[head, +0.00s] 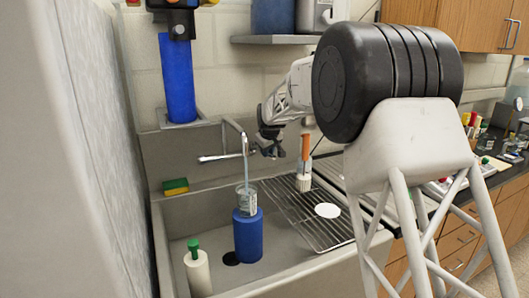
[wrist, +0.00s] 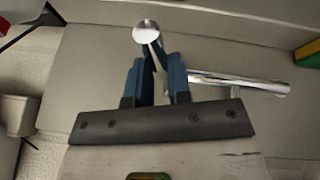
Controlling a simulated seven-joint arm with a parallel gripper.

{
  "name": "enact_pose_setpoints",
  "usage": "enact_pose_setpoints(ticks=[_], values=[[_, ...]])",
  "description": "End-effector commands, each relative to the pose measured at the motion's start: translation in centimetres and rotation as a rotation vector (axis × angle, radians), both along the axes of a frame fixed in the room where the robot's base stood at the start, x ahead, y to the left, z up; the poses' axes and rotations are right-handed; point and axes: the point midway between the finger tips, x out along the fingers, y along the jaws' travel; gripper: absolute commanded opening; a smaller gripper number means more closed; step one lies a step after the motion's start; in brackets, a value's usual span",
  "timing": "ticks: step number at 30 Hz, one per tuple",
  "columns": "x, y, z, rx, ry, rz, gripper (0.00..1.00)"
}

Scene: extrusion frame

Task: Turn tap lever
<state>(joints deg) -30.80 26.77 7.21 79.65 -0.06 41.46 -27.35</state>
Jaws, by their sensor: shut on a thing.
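The chrome tap stands at the back of the sink, its bent spout (head: 232,124) rising beside my gripper. A thin chrome bar of the tap (head: 215,158) reaches left from near my gripper (head: 268,148). In the wrist view, my blue fingers (wrist: 160,72) are closed together on a slim chrome part, which I take to be the tap lever. The fingers hide most of it. A round chrome end (wrist: 146,32) shows just beyond the fingertips, and the chrome bar (wrist: 238,82) runs off to the right. A clear stream, apparently water, falls from the spout toward a glass beaker (head: 247,201).
The beaker stands on a blue cylinder (head: 248,236) in the sink. A white bottle with a green top (head: 198,268) is at the front left. A sponge (head: 175,187) lies on the left rim. A wire rack (head: 320,232) with an orange-handled brush (head: 305,148) is at right.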

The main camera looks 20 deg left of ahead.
Motion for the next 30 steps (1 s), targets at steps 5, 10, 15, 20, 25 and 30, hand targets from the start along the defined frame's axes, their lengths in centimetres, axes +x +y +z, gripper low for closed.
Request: enact_pose_setpoints(ticks=[5,10,15,20,25,30], values=[[0.8,-0.5,0.0,0.001,0.000,0.073,0.00],[1.5,-0.9,0.0,0.000,0.000,0.147,0.00],[2.0,-1.2,0.0,0.002,-0.001,0.193,0.00],[2.0,-1.2,0.0,0.002,-0.002,0.203,0.00],[2.0,-1.2,0.0,0.001,-0.002,0.203,0.00],[2.0,-1.2,0.0,0.001,-0.001,0.202,0.43]])
